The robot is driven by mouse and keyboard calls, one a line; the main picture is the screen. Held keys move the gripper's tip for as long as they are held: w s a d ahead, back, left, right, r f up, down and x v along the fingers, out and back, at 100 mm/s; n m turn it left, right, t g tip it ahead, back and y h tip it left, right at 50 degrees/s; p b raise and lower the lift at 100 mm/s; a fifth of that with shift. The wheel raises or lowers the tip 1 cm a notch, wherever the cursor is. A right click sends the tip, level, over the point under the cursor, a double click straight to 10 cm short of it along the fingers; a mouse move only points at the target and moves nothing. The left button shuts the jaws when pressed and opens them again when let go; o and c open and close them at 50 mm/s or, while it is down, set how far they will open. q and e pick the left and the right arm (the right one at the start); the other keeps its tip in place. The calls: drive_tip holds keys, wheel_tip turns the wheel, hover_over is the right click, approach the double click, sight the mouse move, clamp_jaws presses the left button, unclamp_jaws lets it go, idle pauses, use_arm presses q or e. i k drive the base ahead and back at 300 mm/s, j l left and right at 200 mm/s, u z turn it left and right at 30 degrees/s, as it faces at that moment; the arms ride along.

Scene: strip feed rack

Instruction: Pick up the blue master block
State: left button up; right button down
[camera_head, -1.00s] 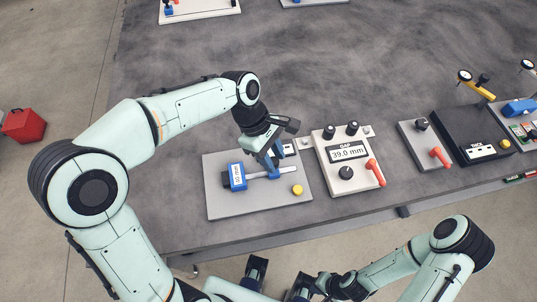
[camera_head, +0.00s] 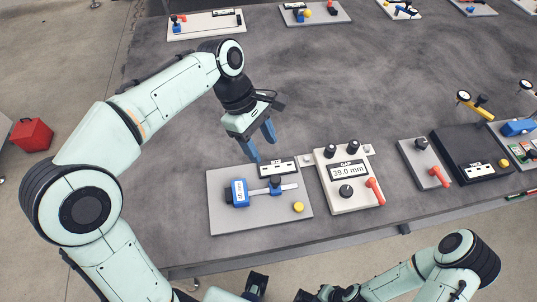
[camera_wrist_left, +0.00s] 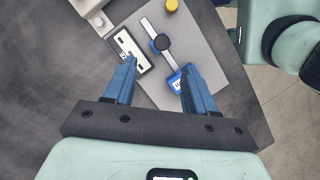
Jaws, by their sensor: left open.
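A blue block with a white label (camera_head: 239,193) sits on the grey plate (camera_head: 225,222) at the left front of the table, at one end of a pale rail. A blue slider with a black knob (camera_head: 275,185) sits on that rail. Another blue block (camera_head: 518,127) lies at the far right; I cannot tell which is the master block. My left gripper (camera_head: 262,149) is open and empty, above the plate's back edge. In the left wrist view its blue fingers (camera_wrist_left: 158,65) hang apart over the plate, with the labelled block (camera_wrist_left: 178,80) partly hidden by one finger. My right gripper (camera_head: 306,295) is mostly cut off.
A yellow button (camera_head: 298,207) and a BITE display (camera_head: 277,168) are on the plate. The GAP box (camera_head: 352,197) with a red lever stands to its right, then dial gauges (camera_head: 463,97). More fixtures line the far side. The middle of the table is clear.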

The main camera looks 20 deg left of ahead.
sight(241, 197)
drive_tip(key=k+l, duration=0.7)
drive_tip(key=k, duration=0.2)
